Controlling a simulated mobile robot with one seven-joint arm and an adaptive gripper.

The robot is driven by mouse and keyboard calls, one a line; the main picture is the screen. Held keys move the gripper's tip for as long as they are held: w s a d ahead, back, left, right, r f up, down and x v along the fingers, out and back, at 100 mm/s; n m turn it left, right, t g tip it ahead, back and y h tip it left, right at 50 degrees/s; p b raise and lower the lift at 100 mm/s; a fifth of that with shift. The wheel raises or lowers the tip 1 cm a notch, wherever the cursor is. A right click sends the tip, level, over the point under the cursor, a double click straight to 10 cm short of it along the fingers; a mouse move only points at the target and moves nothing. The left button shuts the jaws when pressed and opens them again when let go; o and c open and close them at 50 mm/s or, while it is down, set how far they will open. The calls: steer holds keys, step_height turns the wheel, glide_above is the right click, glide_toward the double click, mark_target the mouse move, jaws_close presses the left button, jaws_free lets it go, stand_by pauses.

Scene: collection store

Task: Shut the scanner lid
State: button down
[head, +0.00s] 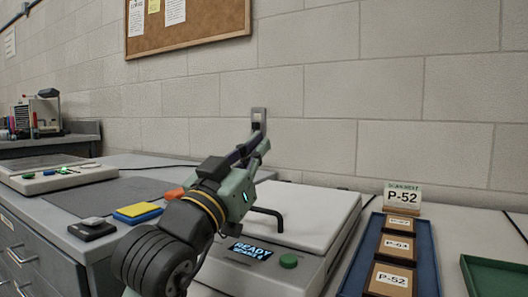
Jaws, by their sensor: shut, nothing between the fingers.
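The scanner (305,265) stands on the counter right of centre, with a lit display and a green button on its front. Its pale lid (315,212) lies flat over the body, and I see no clear gap. A black bar handle (270,213) is at the lid's front left. My gripper (262,139) is shut and empty, raised above the lid's back left side as seen in the head view. It seems apart from the lid. My arm hides the scanner's left part.
A blue tray (430,272) with brown P-52 boxes (397,246) lies right of the scanner, a P-52 sign (402,197) behind it. A green tray (490,275) is far right. A yellow-blue sponge (138,212) and black mouse-like object (92,228) lie left. The wall (400,100) is behind.

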steer(key=shift+s+a+f+t+b, duration=0.2)
steer(key=shift+f+b, duration=0.1)
steer(key=shift+f, duration=0.15)
steer(key=shift+s+a+f+t+b, duration=0.15)
steer(key=shift+f+b, duration=0.1)
steer(key=shift+f, duration=0.15)
steer(key=shift+d, duration=0.1)
